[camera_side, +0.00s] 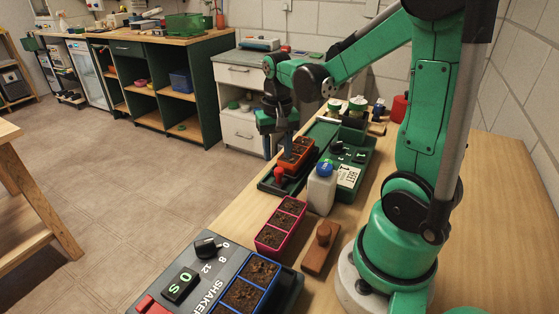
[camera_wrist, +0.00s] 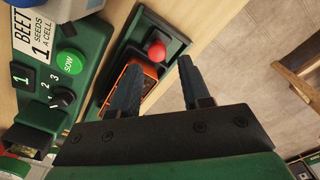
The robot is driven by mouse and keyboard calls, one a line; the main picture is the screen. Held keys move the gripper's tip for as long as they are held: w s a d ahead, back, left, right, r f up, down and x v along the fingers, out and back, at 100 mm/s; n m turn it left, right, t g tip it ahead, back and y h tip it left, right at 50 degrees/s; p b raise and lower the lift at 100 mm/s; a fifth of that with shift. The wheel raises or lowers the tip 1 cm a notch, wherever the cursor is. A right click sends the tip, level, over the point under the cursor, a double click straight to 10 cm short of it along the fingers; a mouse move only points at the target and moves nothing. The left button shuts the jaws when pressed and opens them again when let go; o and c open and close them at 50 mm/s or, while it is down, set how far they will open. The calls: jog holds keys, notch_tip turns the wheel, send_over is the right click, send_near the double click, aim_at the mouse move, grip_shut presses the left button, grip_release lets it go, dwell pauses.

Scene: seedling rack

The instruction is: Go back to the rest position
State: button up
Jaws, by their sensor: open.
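My gripper (camera_side: 287,140) hangs over the dark green stand, near an orange cell tray (camera_side: 288,167) filled with soil. In the wrist view my gripper (camera_wrist: 159,72) has its two dark fingers apart with nothing held between them. The left finger hides part of the orange tray (camera_wrist: 150,83). Whether a finger touches the tray cannot be told. The tray sits on the stand beside a red knob (camera_side: 279,175), which also shows beyond the fingers in the wrist view (camera_wrist: 157,51).
The green seeder (camera_wrist: 80,90) with its SOW button stands beside the tray. A white bottle with a blue cap (camera_side: 321,190), a pink tray (camera_side: 268,238), a wooden block (camera_side: 320,250) and the shaker (camera_side: 205,278) with a blue tray (camera_side: 262,288) line the bench. Open floor lies left.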

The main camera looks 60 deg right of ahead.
jog(key=shift+r, duration=0.45)
jog(key=shift+a, duration=0.1)
jog(key=a+r+n+t, duration=0.2)
jog(key=a+n+t, duration=0.1)
jog(key=a, duration=0.3)
jog(key=a+r+n+t, duration=0.2)
jog(key=a+n+t, duration=0.2)
jog(key=a+n, duration=0.2)
jog(key=shift+w+a+r, duration=0.15)
jog(key=shift+a+r, duration=0.15)
jog(key=shift+a, duration=0.25)
